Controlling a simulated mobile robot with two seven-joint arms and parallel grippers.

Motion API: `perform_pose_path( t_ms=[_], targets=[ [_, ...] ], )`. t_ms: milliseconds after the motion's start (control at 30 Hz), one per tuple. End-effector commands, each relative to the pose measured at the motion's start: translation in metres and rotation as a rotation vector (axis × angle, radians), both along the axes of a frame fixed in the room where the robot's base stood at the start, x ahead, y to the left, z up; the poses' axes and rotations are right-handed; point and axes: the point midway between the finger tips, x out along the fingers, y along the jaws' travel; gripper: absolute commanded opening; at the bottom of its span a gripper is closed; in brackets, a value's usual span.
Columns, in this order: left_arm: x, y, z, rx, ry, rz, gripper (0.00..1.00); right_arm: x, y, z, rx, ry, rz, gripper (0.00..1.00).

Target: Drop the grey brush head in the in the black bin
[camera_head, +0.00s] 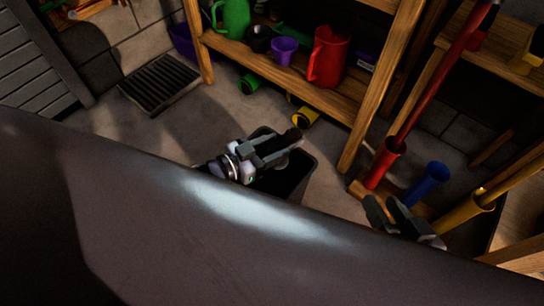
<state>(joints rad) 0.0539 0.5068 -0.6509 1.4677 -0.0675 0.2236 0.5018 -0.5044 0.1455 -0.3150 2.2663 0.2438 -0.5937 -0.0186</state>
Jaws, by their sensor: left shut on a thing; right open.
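The black bin (306,176) stands on the floor near the centre, its lower part hidden behind the large dark surface in front. My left gripper (284,147) is over the bin's opening, shut on a small dark grey piece (292,136) that looks like the brush head. The fingers cover much of this piece, so its shape is hard to tell. My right gripper (386,208) is open and empty to the right of the bin, near the coloured tubes.
A wooden shelf (240,56) with a red jug (328,56), a purple cup (284,50) and a green can stands behind the bin. Red, blue (429,182) and yellow tubes stand at right. A floor grate (160,82) lies at left. The dark surface (180,230) fills the foreground.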

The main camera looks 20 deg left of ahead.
Motion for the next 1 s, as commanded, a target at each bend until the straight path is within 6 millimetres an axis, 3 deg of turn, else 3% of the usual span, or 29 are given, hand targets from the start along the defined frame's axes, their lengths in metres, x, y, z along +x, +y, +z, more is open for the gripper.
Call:
perform_pose_path(
  t_ms=[367,700,1000],
  targets=[
    [0.000,0.002,-0.034,-0.002,-0.002,-0.004,0.14,0.004,0.017,-0.011,0.104,-0.009,0.039,0.43],
    [0.001,0.002,-0.071,-0.002,-0.001,-0.003,0.14,-0.002,-0.007,-0.011,-0.033,-0.165,0.001,0.43],
    [0.001,0.002,-0.084,-0.001,-0.003,-0.003,0.14,-0.004,-0.014,-0.008,-0.077,-0.223,-0.011,0.43]
  ],
)
